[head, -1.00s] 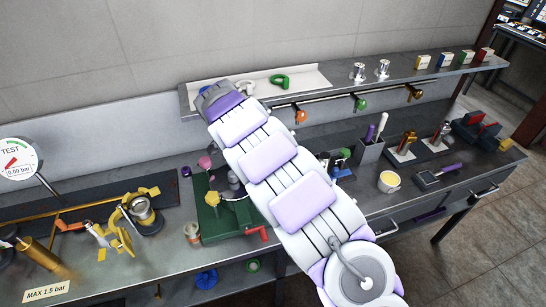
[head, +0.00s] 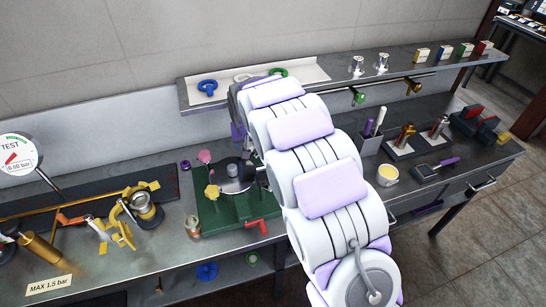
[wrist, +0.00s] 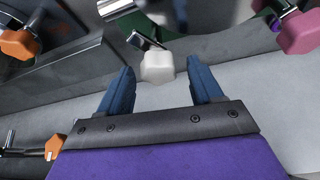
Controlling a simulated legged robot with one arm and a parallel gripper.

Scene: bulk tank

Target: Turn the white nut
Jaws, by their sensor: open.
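The white nut (wrist: 158,66) is a faceted knob on a short metal stem, near the upper middle of the wrist view. My gripper (wrist: 160,72) is open, with one blue finger on each side of the nut. There are gaps between the nut and both fingers; I cannot tell whether it is fully at fingertip depth. In the head view my arm hides the white nut and most of my gripper, beside the metal vessel (head: 232,176) on the green base (head: 221,222).
A pink knob (wrist: 300,33) is at upper right of the wrist view, an orange knob (wrist: 20,42) at upper left, and another orange knob (wrist: 53,147) at lower left. A shelf (head: 440,63) runs above the bench. A yellow cup (head: 388,175) stands right of my arm.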

